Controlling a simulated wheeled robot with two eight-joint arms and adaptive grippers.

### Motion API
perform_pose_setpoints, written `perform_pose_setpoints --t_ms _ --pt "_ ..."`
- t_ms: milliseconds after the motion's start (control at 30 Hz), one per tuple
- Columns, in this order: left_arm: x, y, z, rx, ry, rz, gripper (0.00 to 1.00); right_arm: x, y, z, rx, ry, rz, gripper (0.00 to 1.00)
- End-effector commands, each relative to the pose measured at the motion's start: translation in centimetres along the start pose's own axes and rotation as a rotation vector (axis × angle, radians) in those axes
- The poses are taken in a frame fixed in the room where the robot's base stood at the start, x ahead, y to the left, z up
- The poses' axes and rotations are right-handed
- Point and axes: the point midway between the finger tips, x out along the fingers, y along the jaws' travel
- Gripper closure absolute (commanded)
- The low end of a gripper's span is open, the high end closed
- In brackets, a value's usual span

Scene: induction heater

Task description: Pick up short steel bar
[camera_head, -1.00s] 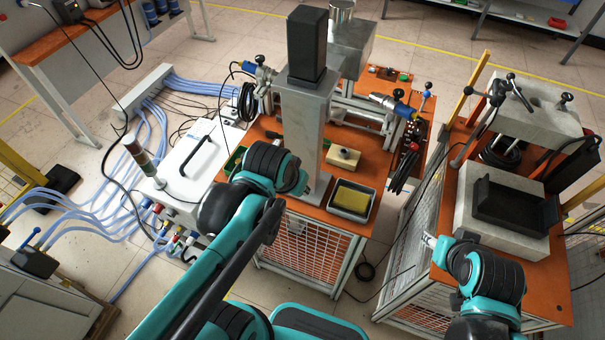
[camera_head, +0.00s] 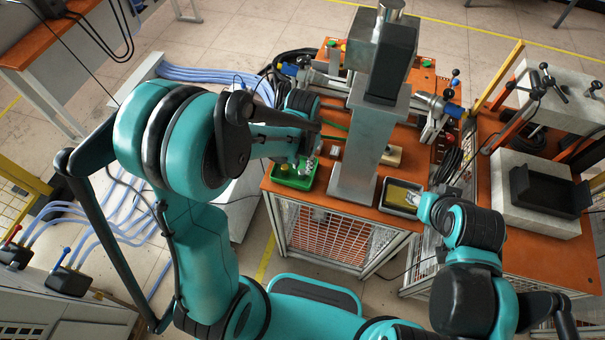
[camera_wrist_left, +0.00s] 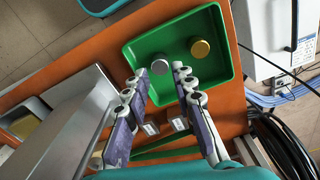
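A green tray (camera_head: 290,183) sits on the orange bench, left of the grey column. In the left wrist view the tray (camera_wrist_left: 218,72) holds a short silver steel bar (camera_wrist_left: 159,66), seen from its end, and a brass-coloured bar (camera_wrist_left: 200,48) beside it. My left gripper (camera_wrist_left: 160,73) is open and empty, with its fingertips on either side of the steel bar in that view. The height gap cannot be told. In the head view my left gripper (camera_head: 308,167) is over the tray's right side. My right gripper (camera_head: 424,207) is near the front right bench edge; its fingers are unclear.
The grey column (camera_head: 355,150) stands close right of the tray. A metal tray with a yellow block (camera_head: 402,196) lies farther right. A white box (camera_wrist_left: 262,30) with a handle and black cables (camera_wrist_left: 285,145) lie beside the bench.

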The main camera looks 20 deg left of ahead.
Motion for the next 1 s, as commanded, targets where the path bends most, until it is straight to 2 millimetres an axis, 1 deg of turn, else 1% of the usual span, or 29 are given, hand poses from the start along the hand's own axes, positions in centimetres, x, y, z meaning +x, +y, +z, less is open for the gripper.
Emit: perform_pose_setpoints --t_ms 33,100,200,300,500,533,567,600,633,900,1000 --pt "1.1 0.0 0.1 0.000 0.000 0.000 0.75 0.4 0.0 0.3 0.000 0.000 0.000 0.60" --pt "2.2 0.1 0.2 0.000 0.000 0.000 0.75 0.7 0.0 0.5 0.000 0.000 0.000 0.60" --pt "3.4 0.1 0.2 0.000 0.001 0.000 0.75 0.9 0.0 0.7 0.000 0.000 0.000 0.60" --pt "3.9 0.1 0.2 0.000 0.001 0.000 0.75 1.0 0.0 0.7 0.000 0.000 0.000 0.60" --pt "3.8 0.1 0.2 -0.001 0.001 0.000 0.75 0.9 0.0 0.7 0.000 0.000 0.000 0.60" --pt "3.8 0.1 0.2 -0.001 0.001 0.000 0.80 0.9 0.0 0.7 0.000 0.000 0.000 0.60" --pt "3.8 0.1 0.2 -0.001 0.001 0.000 0.88 0.9 0.0 0.7 0.000 0.000 0.000 0.60" --pt "3.8 0.1 0.2 -0.001 0.001 0.000 0.98 0.9 0.0 0.7 0.000 0.000 0.000 0.60" --pt "3.8 0.1 0.2 -0.001 0.001 0.000 1.00 0.9 0.0 0.7 0.000 0.000 0.000 0.60" --pt "3.8 0.1 0.2 -0.001 0.001 0.000 1.00 0.9 0.0 0.6 0.000 0.000 0.000 0.60" --pt "3.1 0.1 0.2 -0.001 0.001 0.000 1.00 0.7 0.0 0.5 0.000 0.000 0.000 0.60"
